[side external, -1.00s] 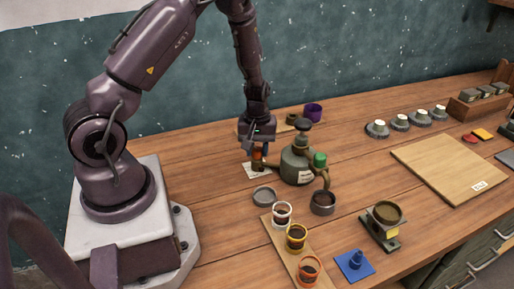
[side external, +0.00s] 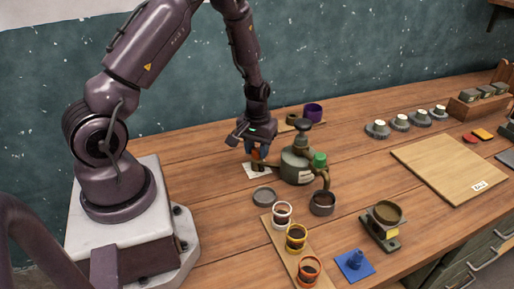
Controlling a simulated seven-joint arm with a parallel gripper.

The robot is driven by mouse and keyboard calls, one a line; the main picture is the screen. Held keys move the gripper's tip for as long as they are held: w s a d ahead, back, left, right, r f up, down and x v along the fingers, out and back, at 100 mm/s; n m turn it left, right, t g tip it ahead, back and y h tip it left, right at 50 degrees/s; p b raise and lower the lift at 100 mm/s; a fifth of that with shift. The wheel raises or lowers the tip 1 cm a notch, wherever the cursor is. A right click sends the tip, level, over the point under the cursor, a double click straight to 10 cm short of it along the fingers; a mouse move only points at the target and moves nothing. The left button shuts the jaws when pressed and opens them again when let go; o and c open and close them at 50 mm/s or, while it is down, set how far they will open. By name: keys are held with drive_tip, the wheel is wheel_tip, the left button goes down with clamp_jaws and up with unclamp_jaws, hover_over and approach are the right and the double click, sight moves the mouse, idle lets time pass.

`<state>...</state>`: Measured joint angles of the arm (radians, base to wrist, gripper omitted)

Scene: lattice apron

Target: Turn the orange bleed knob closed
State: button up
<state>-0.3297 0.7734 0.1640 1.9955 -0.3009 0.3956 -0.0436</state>
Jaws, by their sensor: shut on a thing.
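The orange bleed knob (side external: 256,154) shows as a small orange patch between the fingers of my gripper (side external: 258,153). My gripper points down and is shut on the knob; the fingers hide most of it. The knob sits at the left side of a grey-green pump-like vessel (side external: 296,167) with a dark top knob and a green cap (side external: 320,160). A white paper label (side external: 257,171) lies on the table below the gripper. I cannot tell the knob's exact angle.
A dark cup (side external: 322,204) stands under the vessel's spout, with a grey lid (side external: 264,197) to its left. A wooden strip with several coloured-rim cups (side external: 296,238) lies in front. A purple cup (side external: 313,111) stands behind. A wide board (side external: 452,166) lies right.

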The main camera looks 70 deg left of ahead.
sight(256, 149)
drive_tip(key=o, duration=0.9)
wheel_tip(256, 149, up, 13)
drive_tip(key=s+d+r+m+t, duration=0.2)
drive_tip(key=s+d+r+m, duration=0.1)
drive_tip(key=s+d+r, duration=0.1)
drive_tip(key=s+d+r+m+t, duration=0.1)
drive_tip(key=s+d+r+m, duration=0.2)
drive_tip(key=d+r, duration=0.4)
drive_tip(key=s+d+r+m+t, duration=0.2)
drive_tip(key=s+d+r, duration=0.3)
drive_tip(key=s+r, duration=0.1)
drive_tip(key=shift+d+r+m+t, duration=0.1)
drive_tip(key=shift+d+m+t, duration=0.2)
drive_tip(key=shift+m, duration=0.1)
